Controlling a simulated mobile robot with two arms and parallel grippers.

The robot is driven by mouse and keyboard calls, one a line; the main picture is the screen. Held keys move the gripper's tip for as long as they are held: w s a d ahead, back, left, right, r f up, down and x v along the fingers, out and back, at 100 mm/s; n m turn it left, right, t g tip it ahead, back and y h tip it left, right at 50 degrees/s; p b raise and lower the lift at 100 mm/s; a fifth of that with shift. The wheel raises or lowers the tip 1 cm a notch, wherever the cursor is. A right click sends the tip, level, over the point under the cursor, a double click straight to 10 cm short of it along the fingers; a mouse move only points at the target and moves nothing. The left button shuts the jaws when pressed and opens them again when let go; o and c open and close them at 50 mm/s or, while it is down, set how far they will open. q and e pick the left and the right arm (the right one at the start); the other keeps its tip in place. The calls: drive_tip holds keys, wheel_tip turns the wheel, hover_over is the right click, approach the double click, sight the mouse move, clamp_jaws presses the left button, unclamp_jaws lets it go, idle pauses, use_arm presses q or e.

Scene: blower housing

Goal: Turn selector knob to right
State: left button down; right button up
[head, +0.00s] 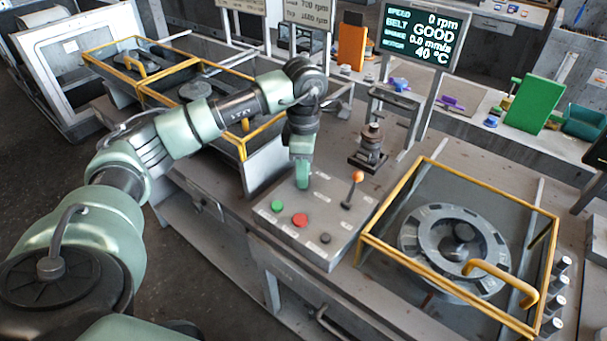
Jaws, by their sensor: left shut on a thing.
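My left arm reaches in from the left, and its gripper (302,180) points down at the back left part of the grey control panel (335,214). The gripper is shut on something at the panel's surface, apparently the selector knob. The fingers hide the knob, so its pointing direction cannot be seen. A green button (277,206), a red button (299,220) and a small dark round control (325,238) line the panel's front edge. My right gripper does not show.
A lever with an orange ball (357,176) stands close to the right of the gripper. A yellow-framed guard (400,205) encloses a round blower housing (455,240) at right. Behind the panel are a dark fixture (371,145) and a display screen (421,37).

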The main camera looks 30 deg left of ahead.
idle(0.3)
use_arm(q)
drive_tip(key=c, duration=1.1)
unclamp_jaws()
drive_tip(key=shift+d, duration=0.1)
drive_tip(key=shift+o, duration=0.2)
wheel_tip(320, 180, up, 8)
drive_tip(key=shift+f+b, duration=0.1)
drive_tip(key=shift+b, duration=0.7)
